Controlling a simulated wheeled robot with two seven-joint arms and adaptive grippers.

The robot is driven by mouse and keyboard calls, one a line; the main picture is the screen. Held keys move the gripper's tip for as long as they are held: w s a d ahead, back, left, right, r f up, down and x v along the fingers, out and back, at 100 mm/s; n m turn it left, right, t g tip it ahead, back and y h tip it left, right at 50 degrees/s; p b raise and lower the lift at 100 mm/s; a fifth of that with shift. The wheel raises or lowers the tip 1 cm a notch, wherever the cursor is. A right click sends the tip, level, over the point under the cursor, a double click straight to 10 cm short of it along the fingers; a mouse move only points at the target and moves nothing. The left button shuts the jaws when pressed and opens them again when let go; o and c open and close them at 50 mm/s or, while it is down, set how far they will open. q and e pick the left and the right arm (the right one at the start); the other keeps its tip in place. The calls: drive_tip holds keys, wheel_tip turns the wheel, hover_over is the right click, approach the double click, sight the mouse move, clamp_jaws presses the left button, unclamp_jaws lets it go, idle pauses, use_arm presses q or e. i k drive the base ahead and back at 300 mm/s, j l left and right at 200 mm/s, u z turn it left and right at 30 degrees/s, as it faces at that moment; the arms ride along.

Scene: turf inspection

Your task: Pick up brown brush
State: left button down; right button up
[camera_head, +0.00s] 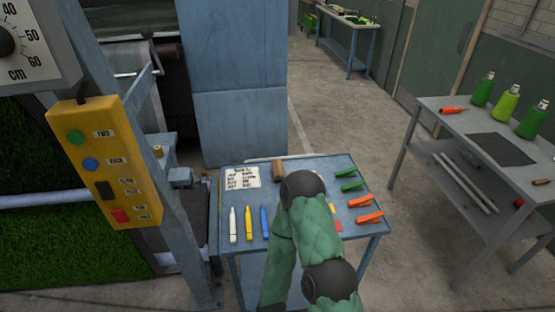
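A brown block-shaped thing (278,170), which looks like the brown brush, lies at the back of the small blue-grey table (325,167). My green padded arm with dark joints comes up from the bottom over the middle of this table. The dark joint at its top is just right of and in front of the brown thing, and may cover part of it. I cannot tell whether they touch. Neither gripper's fingers show.
White, yellow and blue markers (249,224) lie left on the table by a paper sheet (240,177). Green clips (349,179) and orange clips (365,208) lie right. A yellow control box (104,165) stands left. A workbench (440,124) with green bottles (507,102) stands right.

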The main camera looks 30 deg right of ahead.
sight(278, 171)
drive_tip(key=z, duration=1.1)
drive_tip(key=l, duration=0.15)
